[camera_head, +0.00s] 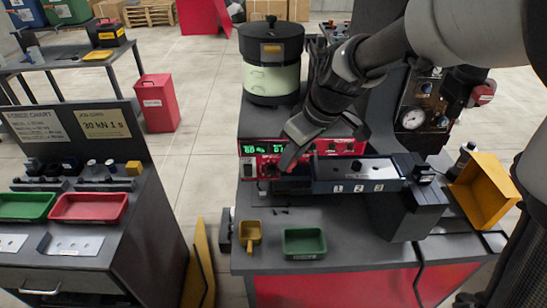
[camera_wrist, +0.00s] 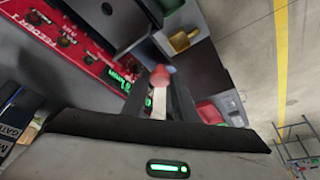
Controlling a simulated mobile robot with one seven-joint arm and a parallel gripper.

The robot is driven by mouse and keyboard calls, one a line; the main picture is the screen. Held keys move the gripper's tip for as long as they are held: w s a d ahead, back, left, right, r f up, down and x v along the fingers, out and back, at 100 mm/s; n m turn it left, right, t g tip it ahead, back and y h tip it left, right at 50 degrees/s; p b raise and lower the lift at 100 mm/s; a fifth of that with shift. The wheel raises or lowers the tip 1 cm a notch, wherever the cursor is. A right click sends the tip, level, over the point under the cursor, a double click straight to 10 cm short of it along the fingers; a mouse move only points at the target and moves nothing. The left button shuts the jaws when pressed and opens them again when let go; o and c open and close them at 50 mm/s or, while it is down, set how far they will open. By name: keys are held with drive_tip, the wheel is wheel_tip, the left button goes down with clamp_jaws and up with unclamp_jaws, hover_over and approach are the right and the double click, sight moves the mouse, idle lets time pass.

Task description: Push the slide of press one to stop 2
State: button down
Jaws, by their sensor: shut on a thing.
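My gripper (camera_head: 290,160) points down and left, in front of the red control panel, near the left end of the dark slide housing. In the wrist view its fingers (camera_wrist: 160,95) are shut on a small piece with a red rounded end (camera_wrist: 160,77) and a pale stem. I cannot tell whether this piece is the slide's handle. The dark housing (camera_head: 322,187) carries the stop marks 1, 2 and 3 on its front, left to right. The slide's position is not clear; my gripper and arm hide part of this area.
The red feeder panel (camera_head: 328,147) with green displays lies behind my gripper. A green tray (camera_head: 304,242) and a yellow scoop-like tray (camera_head: 250,233) sit on the bench front. A pressure gauge (camera_head: 412,118) stands right, and a yellow bin (camera_head: 486,188) at the far right.

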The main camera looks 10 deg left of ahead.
drive_tip(key=w+d+b, duration=0.1)
drive_tip(key=d, duration=0.5)
drive_tip(key=w+d+b, duration=0.1)
drive_tip(key=w+d, duration=0.1)
drive_tip(key=d, duration=0.4)
drive_tip(key=w+d+b, duration=0.1)
drive_tip(key=d, duration=0.5)
drive_tip(key=shift+w+d, duration=0.2)
drive_tip(key=c, duration=1.4)
unclamp_jaws()
drive_tip(key=shift+c, duration=0.2)
drive_tip(key=v, duration=0.7)
drive_tip(key=shift+r, duration=0.25)
drive_tip(key=shift+s, duration=0.1)
